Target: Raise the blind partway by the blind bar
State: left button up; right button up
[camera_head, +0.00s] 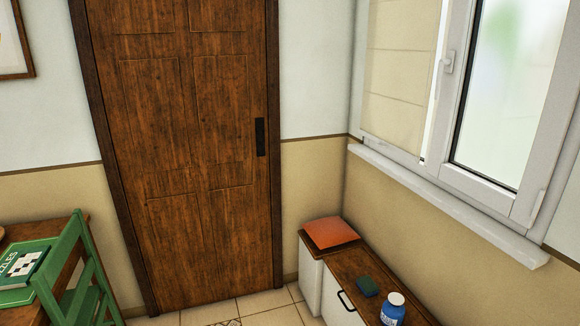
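A beige panel with horizontal seams (400,70), which looks like the blind, covers the left part of the window at the upper right. It hangs down close to the bottom of the window frame. I cannot make out a separate blind bar at its lower edge. The upper end of the panel is outside the picture. Neither of my grippers is in view.
A white sill (450,205) juts out below the window (515,90). A low wood-topped cabinet (345,262) under it holds an orange item (330,232), a dark green item (367,287) and a blue bottle (393,309). A green chair (75,265) stands left; a wooden door (190,140) is shut.

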aim_at(394, 124)
jog(key=i+j, duration=0.1)
jog(key=i, duration=0.65)
jog(key=i+j+u, duration=0.1)
jog(key=i, duration=0.7)
